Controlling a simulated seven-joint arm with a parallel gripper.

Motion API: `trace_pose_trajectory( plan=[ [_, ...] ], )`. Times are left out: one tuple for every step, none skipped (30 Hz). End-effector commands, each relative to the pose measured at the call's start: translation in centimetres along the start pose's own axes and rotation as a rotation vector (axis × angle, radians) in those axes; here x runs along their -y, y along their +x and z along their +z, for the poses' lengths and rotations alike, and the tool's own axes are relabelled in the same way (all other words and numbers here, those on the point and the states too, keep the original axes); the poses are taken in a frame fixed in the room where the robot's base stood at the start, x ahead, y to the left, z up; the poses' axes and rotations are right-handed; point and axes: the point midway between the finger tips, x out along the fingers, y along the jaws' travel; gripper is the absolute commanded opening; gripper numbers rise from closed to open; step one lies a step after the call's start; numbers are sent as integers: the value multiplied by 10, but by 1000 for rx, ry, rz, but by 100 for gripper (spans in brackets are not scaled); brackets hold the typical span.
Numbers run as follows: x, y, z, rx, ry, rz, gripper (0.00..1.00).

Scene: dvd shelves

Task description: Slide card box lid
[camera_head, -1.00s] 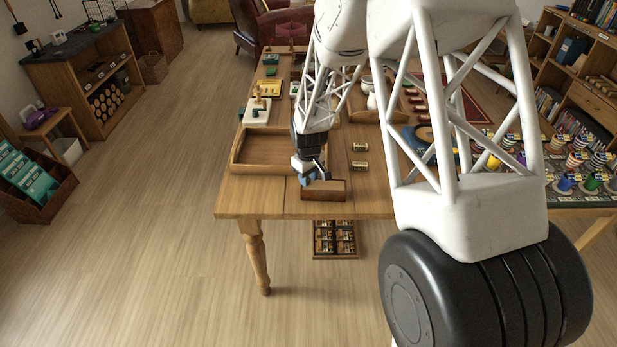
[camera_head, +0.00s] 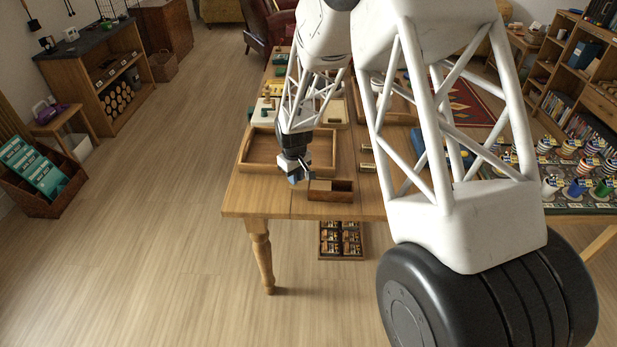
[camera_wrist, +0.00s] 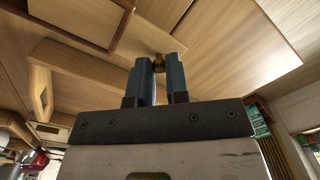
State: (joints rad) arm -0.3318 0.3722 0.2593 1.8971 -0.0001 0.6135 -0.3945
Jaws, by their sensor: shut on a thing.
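The card box (camera_head: 343,194), a small brown wooden box, sits near the front edge of the wooden table in the head view. Its right part is open and shows a dark inside; its left part looks covered by the lid (camera_head: 319,185). My gripper (camera_head: 298,179) is at the box's left end, low over the table. In the wrist view, its blue fingers (camera_wrist: 159,75) are shut on a small brass knob (camera_wrist: 159,62). The lid's outline around the knob is hard to make out, and my gripper partly hides its left end.
A shallow wooden tray (camera_head: 243,160) lies just behind and left of the box. The table's front edge (camera_head: 290,214) is close in front. My arm hides much of the right side.

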Motion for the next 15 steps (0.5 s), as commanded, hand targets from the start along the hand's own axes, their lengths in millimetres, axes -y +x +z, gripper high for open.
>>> trace_pose_trajectory(
  plan=[
    [7, 0, -7, -1, -3, 1, 0],
    [10, 0, -11, -1, -3, 0, 0],
    [15, 0, -15, -1, -2, 0, 0],
    [18, 0, -18, -1, -2, 0, 0],
    [20, 0, -20, -1, -2, 0, 0],
    [23, 0, -23, -1, -2, 0, 0],
    [24, 0, -24, -1, -1, 0, 0],
    [25, 0, -26, -1, -1, 0, 0],
    [26, 0, -26, -1, -1, 0, 0],
    [26, 0, -27, -1, 0, 0, 0],
    [27, 0, -27, -1, 0, 0, 0],
    [27, 0, -27, 0, 0, 0, 0],
    [27, 0, -27, 0, 0, 0, 0],
    [26, 0, -27, 0, 0, 0, 0],
    [26, 0, -27, 0, 0, 0, 0]
  ],
)
